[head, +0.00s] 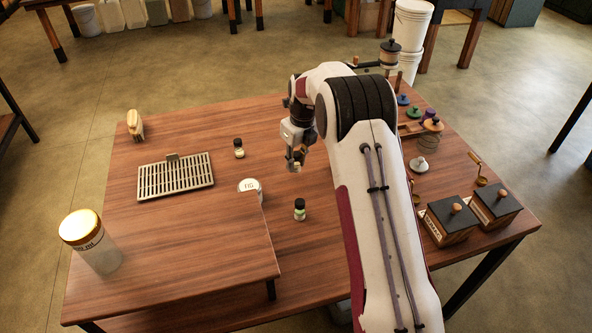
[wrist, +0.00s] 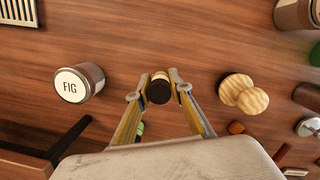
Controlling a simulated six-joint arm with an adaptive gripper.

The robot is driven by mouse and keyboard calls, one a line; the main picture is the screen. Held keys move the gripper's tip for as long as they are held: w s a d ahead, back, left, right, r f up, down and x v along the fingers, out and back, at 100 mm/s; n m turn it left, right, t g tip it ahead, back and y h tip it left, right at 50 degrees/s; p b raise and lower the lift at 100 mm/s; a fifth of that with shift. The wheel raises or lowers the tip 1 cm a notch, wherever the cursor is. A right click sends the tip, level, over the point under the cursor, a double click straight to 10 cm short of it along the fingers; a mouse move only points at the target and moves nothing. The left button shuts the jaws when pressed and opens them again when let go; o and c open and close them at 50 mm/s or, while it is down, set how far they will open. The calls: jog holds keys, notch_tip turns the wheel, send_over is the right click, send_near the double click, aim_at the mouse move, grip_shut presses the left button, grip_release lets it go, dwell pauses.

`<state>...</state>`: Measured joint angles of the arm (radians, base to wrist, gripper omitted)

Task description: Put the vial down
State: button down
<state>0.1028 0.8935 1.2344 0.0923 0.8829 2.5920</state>
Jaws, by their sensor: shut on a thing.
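My gripper (head: 295,163) is near the middle of the table, with its fingers pointing down. In the wrist view its fingers (wrist: 159,91) are closed on a small vial (wrist: 159,91) with a black cap and a pale body. In the head view the held vial is mostly hidden by the fingers, and I cannot tell whether its base touches the table. A vial with a black cap and yellowish body (head: 239,149) stands to the left. A vial with a black cap and green label (head: 299,210) stands nearer the front.
A tin marked FIG (wrist: 80,83) stands left of my gripper; it also shows in the head view (head: 250,187). A slotted metal tray (head: 176,177) and a gold-lidded jar (head: 91,240) are further left. Dark boxes with wooden knobs (head: 450,221) stand at right.

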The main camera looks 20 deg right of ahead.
aim_at(298, 156)
jog(key=shift+f, duration=0.1)
jog(key=shift+f, duration=1.9)
jog(key=shift+f, duration=0.15)
jog(key=c, duration=1.8)
grip_release()
jog(key=shift+s+d+r, duration=0.1)
jog(key=shift+s+r, duration=0.1)
jog(key=shift+r, duration=1.1)
jog(key=shift+s+d+r, duration=0.1)
jog(key=shift+s+r, duration=0.05)
jog(key=shift+r, duration=1.1)
jog(key=shift+s+r, duration=0.2)
jog(key=shift+r, duration=1.1)
